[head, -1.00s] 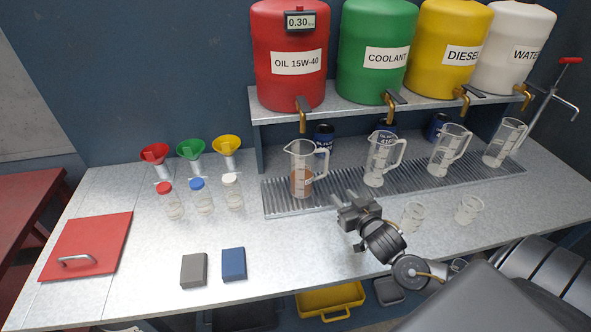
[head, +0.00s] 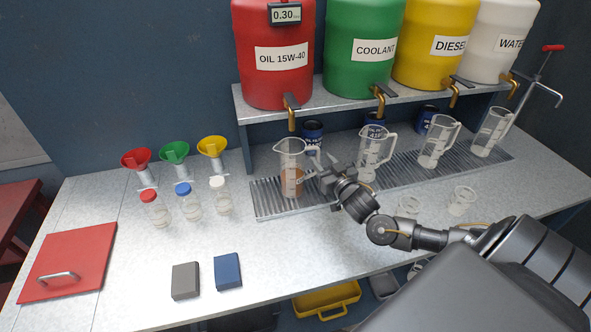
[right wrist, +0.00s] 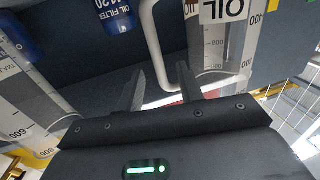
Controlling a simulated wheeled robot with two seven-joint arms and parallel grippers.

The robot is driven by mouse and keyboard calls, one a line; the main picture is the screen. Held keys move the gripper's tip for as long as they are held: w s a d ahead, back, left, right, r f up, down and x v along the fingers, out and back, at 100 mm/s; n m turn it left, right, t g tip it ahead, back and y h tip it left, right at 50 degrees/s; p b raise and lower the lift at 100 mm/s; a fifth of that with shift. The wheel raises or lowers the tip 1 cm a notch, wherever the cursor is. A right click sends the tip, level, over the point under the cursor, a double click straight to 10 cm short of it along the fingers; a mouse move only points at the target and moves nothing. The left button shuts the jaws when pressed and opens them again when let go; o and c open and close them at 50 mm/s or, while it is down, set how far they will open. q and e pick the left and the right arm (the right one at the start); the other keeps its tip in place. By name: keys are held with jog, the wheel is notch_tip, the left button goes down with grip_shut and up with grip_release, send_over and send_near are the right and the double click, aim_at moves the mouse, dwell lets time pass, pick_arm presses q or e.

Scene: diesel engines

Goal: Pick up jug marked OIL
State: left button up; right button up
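The OIL jug (head: 291,182) is a clear measuring jug with brown liquid in its lower part. It stands upright on the grated drip tray below the red OIL tank, its handle to the right. In the right wrist view the jug (right wrist: 224,45) shows its OIL label and scale at upper right, with its pale handle (right wrist: 152,35) near the middle. My right gripper (head: 317,171) is at the handle side of the jug. Its fingers, seen in the right wrist view (right wrist: 161,82), are apart, with the handle appearing between them; contact is not clear. My left gripper is not in view.
The coolant jug (head: 374,150) stands close behind and right of my gripper. Two more jugs stand farther right on the drip tray (head: 266,205). Small beakers (head: 461,200) lie near my forearm. A blue can (head: 313,130) stands behind the OIL jug.

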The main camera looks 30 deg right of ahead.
jog(key=w, duration=0.1)
jog(key=w+p, duration=0.1)
jog(key=w, duration=0.1)
jog(key=w+p, duration=0.1)
jog(key=w, duration=0.1)
jog(key=shift+d, duration=0.3)
grip_shut()
